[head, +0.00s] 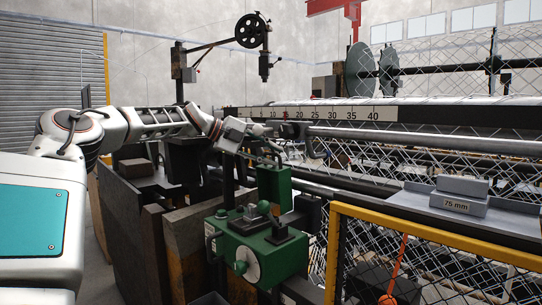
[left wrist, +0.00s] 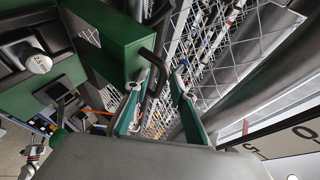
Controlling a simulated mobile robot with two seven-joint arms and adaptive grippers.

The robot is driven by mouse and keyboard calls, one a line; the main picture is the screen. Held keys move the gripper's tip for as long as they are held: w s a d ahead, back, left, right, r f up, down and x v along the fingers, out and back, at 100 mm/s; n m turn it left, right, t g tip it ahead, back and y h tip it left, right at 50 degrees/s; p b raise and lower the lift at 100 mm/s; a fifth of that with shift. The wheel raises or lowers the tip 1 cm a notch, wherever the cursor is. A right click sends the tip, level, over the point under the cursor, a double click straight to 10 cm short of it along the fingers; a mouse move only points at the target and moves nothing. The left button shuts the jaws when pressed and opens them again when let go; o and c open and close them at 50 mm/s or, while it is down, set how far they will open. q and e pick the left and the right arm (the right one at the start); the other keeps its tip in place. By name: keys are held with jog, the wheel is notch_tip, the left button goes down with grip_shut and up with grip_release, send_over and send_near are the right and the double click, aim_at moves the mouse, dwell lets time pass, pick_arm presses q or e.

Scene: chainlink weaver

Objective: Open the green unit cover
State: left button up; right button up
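In the left wrist view the green cover (left wrist: 108,32) carries a dark bent handle (left wrist: 155,68). My left gripper (head: 268,130) is just above the cover's top in the head view. In the left wrist view its fingers (left wrist: 156,86) are apart, and the handle shows between them, nearer the left finger; contact is unclear. My right gripper is not in view.
A numbered scale rail (head: 335,114) and long rollers run to the right behind the gripper. A yellow-framed mesh guard (head: 430,232) stands at front right. Grey blocks marked 75 mm (head: 460,203) lie on a shelf. Dark plates (head: 135,235) stand left of the unit.

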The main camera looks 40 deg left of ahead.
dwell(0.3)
pick_arm(q)
jog(key=v, duration=1.2)
dwell(0.4)
